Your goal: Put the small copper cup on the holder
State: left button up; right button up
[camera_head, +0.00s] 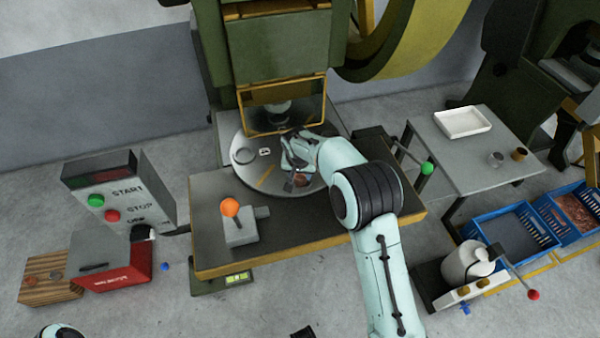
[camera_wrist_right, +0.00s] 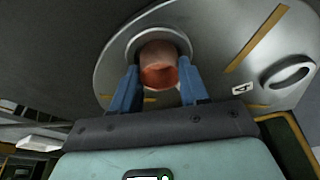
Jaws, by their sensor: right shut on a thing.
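The small copper cup (camera_wrist_right: 158,68) is between the blue fingers of my right gripper (camera_wrist_right: 154,92) in the right wrist view, with its open end facing the camera. My right gripper (camera_head: 292,178) is shut on it above the round metal plate (camera_head: 243,178) of the press. A pale ring-shaped holder (camera_wrist_right: 183,38) on the plate shows behind the cup. The cup overlaps its centre; I cannot tell whether it touches or sits in it. In the head view the gripper hides most of the cup (camera_head: 302,181) and this holder.
The plate also carries a second ring (camera_head: 244,156) and yellow marks. The press frame (camera_head: 285,50) stands close behind. A side table (camera_head: 470,150) with a white tray (camera_head: 463,122) and blue crates (camera_head: 505,235) lie right.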

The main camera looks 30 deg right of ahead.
jog(key=o, duration=1)
jog(key=shift+f, duration=0.1)
jog(key=shift+o, duration=0.2)
jog(key=shift+r, duration=0.2)
jog(key=v, duration=1.2)
jog(key=shift+p, duration=0.4)
jog(key=shift+f, duration=0.1)
